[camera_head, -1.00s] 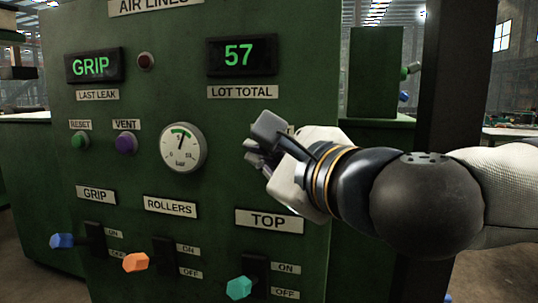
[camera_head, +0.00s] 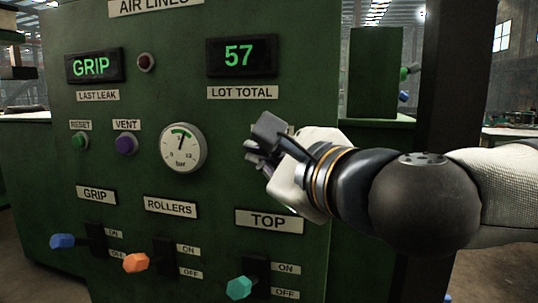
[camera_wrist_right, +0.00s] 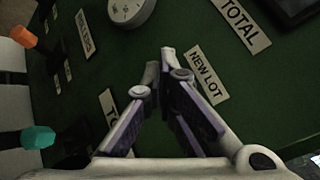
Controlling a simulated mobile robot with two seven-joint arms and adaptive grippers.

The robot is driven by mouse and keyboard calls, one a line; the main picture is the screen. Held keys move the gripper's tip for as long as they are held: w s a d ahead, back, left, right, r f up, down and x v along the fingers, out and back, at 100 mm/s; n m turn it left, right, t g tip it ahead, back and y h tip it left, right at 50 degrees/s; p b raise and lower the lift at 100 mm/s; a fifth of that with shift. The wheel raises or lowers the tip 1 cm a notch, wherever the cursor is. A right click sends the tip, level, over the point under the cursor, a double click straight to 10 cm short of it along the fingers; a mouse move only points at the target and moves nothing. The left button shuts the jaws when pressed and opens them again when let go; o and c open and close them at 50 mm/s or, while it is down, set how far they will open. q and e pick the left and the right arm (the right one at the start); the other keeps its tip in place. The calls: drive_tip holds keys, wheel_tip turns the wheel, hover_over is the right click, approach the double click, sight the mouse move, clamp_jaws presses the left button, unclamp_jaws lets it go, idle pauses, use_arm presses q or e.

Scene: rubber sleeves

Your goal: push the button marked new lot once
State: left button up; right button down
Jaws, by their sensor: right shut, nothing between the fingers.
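My right gripper (camera_head: 256,147) is shut and empty in front of the green panel, right of the gauge and below the LOT TOTAL label. In the right wrist view its fingertips (camera_wrist_right: 160,62) meet beside the NEW LOT label (camera_wrist_right: 208,75). The new lot button itself does not show in either view; the gripper may be hiding it. I cannot tell whether the fingertips touch anything. The LOT TOTAL display (camera_head: 241,55) reads 57. My left gripper is not in view.
Left of the gripper are the round gauge (camera_head: 183,148), the purple VENT button (camera_head: 126,143) and the green RESET button (camera_head: 80,141). Below are levers with blue (camera_head: 62,241), orange (camera_head: 136,262) and teal (camera_head: 239,287) knobs. A dark post (camera_head: 455,80) stands at the right.

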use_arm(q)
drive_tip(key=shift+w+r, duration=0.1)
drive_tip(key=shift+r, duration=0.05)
use_arm(e)
drive_tip(key=shift+w+d, duration=0.1)
drive_tip(key=shift+w, duration=0.2)
drive_tip(key=shift+w+d, duration=0.15)
drive_tip(key=shift+w, duration=0.2)
idle(0.4)
use_arm(q)
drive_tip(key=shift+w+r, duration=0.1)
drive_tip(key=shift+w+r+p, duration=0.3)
drive_tip(key=shift+p, duration=0.1)
use_arm(e)
drive_tip(key=shift+s+a, duration=0.25)
drive_tip(key=shift+s, duration=0.45)
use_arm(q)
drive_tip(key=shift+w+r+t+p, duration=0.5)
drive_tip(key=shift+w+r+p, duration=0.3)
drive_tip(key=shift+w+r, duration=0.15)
use_arm(e)
drive_tip(key=s, duration=0.1)
drive_tip(key=s+a, duration=0.1)
drive_tip(key=s, duration=0.2)
drive_tip(key=shift+s+a, duration=0.3)
drive_tip(key=shift+s, duration=0.1)
